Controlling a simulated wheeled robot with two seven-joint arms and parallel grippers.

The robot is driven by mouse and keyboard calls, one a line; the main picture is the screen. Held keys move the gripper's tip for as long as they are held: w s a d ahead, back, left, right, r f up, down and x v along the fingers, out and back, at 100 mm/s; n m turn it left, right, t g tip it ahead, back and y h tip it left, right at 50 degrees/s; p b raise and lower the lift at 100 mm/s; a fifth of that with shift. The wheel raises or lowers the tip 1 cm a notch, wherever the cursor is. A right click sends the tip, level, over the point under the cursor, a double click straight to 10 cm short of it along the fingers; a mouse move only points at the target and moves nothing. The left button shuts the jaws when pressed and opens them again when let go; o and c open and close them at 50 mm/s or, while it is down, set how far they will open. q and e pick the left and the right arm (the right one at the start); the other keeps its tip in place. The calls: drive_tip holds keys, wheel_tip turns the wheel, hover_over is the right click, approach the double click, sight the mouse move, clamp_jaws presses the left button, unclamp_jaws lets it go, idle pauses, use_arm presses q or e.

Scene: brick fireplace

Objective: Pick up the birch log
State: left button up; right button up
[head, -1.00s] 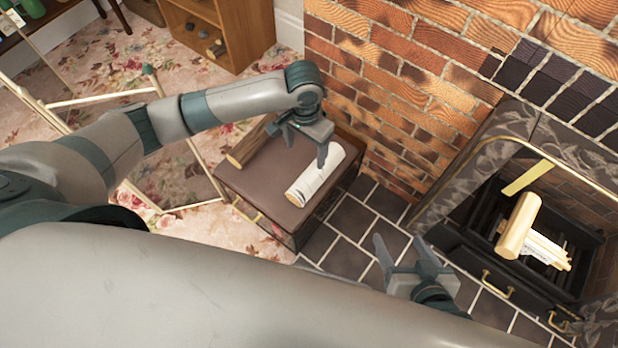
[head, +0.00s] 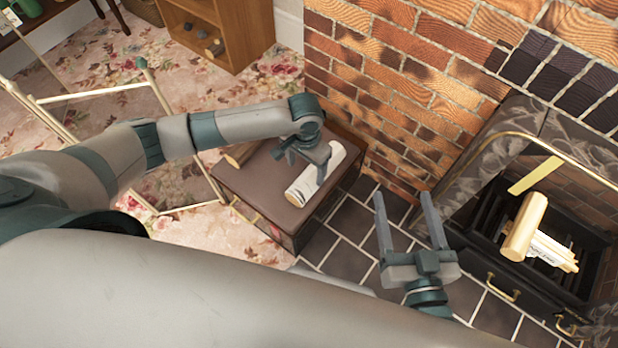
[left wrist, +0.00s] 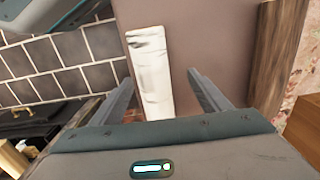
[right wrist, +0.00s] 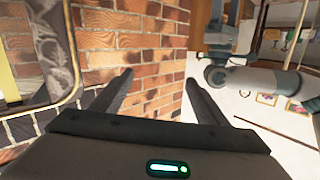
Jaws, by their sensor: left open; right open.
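The white birch log (head: 312,178) lies on the brown padded top of a low chest (head: 262,190). In the left wrist view the birch log (left wrist: 149,75) lies lengthwise between the open fingers, nearer the left one. My left gripper (head: 312,172) is open above the chest, over the log, and hides part of it. I cannot tell how high it is above the log. My right gripper (head: 408,205) is open and empty over the dark tiles, to the right of the chest, its fingers pointing at the brick wall.
A brown-barked log (head: 238,155) lies on the chest's left side; it shows in the left wrist view (left wrist: 278,60). The brick wall (head: 400,90) stands close behind. The fireplace grate (head: 490,215) at right holds a pale log (head: 524,226). A pale frame (head: 95,95) stands left.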

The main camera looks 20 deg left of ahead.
sight(309, 173)
use_arm(q)
drive_tip(key=shift+f, duration=0.1)
use_arm(e)
drive_tip(key=shift+r, duration=0.15)
use_arm(q)
drive_tip(key=shift+d+f+b, duration=0.15)
drive_tip(key=shift+f+b, duration=0.15)
drive_tip(key=shift+f, duration=0.2)
drive_tip(key=f, duration=0.1)
drive_tip(key=f+b, duration=0.1)
drive_tip(key=f, duration=0.1)
drive_tip(key=shift+w+d+f, duration=0.1)
drive_tip(key=shift+d+f, duration=0.15)
drive_tip(key=shift+f, duration=0.25)
use_arm(e)
wheel_tip(309, 173, up, 7)
drive_tip(key=s+a+t+y, duration=0.1)
drive_tip(key=t, duration=0.3)
drive_tip(key=shift+s+y, duration=0.25)
drive_tip(key=shift+y, duration=0.05)
use_arm(q)
drive_tip(key=c, duration=1.4)
drive_tip(key=shift+r, duration=0.25)
use_arm(e)
drive_tip(key=shift+w, duration=0.1)
